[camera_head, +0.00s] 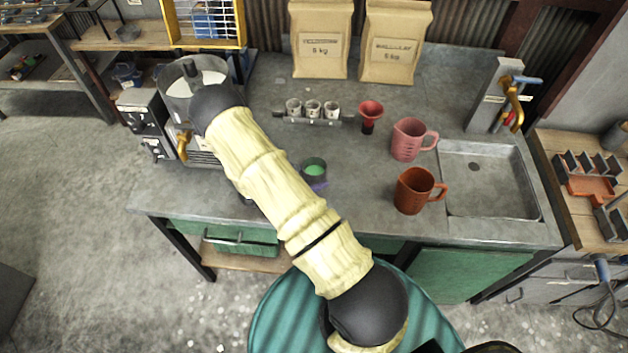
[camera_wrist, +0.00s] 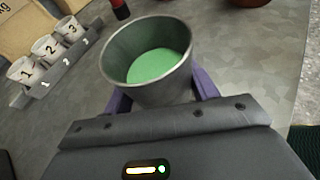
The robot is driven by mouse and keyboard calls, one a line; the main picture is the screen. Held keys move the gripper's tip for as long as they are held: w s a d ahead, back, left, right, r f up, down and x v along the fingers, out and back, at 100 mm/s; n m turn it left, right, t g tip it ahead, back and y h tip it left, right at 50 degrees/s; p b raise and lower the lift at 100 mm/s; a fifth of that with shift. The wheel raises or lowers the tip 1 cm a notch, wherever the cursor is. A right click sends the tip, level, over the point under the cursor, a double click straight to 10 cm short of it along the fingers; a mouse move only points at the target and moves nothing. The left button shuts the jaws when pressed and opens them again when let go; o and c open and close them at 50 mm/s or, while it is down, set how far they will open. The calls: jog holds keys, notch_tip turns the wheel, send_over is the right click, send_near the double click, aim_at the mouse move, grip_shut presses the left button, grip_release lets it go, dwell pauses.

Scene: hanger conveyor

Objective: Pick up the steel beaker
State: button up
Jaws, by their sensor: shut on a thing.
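The steel beaker (camera_wrist: 117,68) is a dark grey metal cup with green contents. It stands upright between the purple fingers of my gripper (camera_wrist: 160,101) in the wrist view. The gripper is shut on it, with one finger on each side. In the head view the beaker (camera_head: 314,182) shows near the front middle of the grey counter, with a bit of purple finger beside it. My arm hides most of the gripper there. I cannot tell whether the beaker's base touches the counter.
A brown mug (camera_head: 413,191), a pink measuring jug (camera_head: 407,140) and a red funnel-like piece (camera_head: 371,112) stand to the right. A rack holds three numbered cups (camera_head: 312,109) behind. Two paper bags (camera_head: 320,42) stand at the back. A sink (camera_head: 487,178) is at the right.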

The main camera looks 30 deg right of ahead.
aim_at(312, 162)
notch_tip(312, 162, up, 7)
jog(key=shift+r+b, duration=0.2)
jog(key=shift+b, duration=0.6)
jog(key=shift+s+a+r, duration=0.1)
jog(key=shift+s+r, duration=0.05)
jog(key=shift+r, duration=0.15)
jog(key=shift+a+f, duration=0.1)
jog(key=shift+f, duration=0.05)
jog(key=a+f+n+t+y, duration=0.1)
jog(key=a+f+n+t, duration=0.1)
jog(key=a, duration=0.2)
jog(key=a+f+n+t+y, duration=0.1)
jog(key=a+f+n+t, duration=0.1)
jog(key=a, duration=0.3)
jog(key=a+f+n+t+y, duration=0.1)
jog(key=a+f+n+t, duration=0.1)
jog(key=a+t, duration=0.1)
jog(key=shift+a+f+n, duration=0.3)
jog(key=shift+a, duration=0.45)
